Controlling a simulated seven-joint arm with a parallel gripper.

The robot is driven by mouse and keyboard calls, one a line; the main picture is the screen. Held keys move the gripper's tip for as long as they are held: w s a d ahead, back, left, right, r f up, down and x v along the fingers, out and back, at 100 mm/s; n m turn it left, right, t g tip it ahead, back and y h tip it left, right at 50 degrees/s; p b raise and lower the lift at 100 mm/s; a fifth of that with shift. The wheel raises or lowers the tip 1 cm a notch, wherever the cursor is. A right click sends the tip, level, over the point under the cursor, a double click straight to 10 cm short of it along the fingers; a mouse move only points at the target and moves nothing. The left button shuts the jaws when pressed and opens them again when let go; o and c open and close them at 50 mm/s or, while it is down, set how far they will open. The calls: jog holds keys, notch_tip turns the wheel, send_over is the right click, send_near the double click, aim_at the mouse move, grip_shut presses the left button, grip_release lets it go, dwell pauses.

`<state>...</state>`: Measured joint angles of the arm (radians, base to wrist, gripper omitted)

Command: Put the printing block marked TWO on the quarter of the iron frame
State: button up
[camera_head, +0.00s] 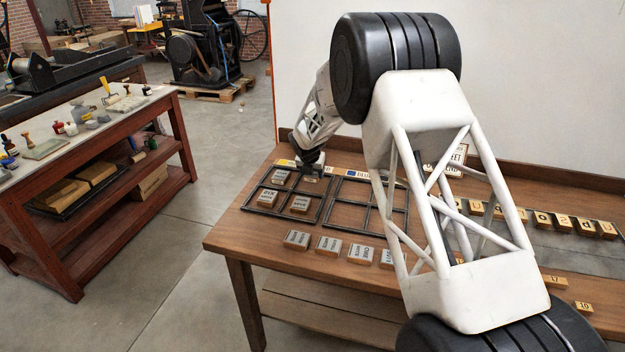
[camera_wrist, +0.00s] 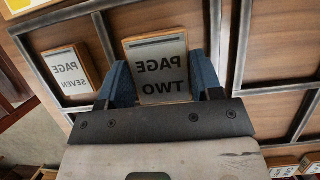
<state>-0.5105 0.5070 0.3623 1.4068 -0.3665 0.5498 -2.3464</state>
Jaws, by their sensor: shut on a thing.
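The printing block marked PAGE TWO (camera_wrist: 163,68) shows in the wrist view, with mirrored lettering, between the two blue fingers of my gripper (camera_wrist: 165,85). My gripper is shut on its sides. In the head view my gripper (camera_head: 311,170) is over the far right quarter of the left iron frame (camera_head: 283,217), whose bars also show in the wrist view (camera_wrist: 103,35). The block lies within that quarter's outline as seen from the wrist; whether it touches the table is unclear. The other three quarters hold blocks, one marked PAGE SEVEN (camera_wrist: 68,72).
A second iron frame (camera_head: 338,228) stands to the right and looks empty where visible; my arm hides part of it. Several blocks (camera_head: 297,240) lie in a row along the table's front.

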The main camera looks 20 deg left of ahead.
aim_at(312, 178)
jog(key=shift+w+a, duration=0.1)
dwell(0.3)
jog(key=shift+f, duration=1.75)
jog(key=shift+f, duration=0.1)
jog(key=o, duration=1)
jog(key=shift+c, duration=0.2)
jog(key=v, duration=1.2)
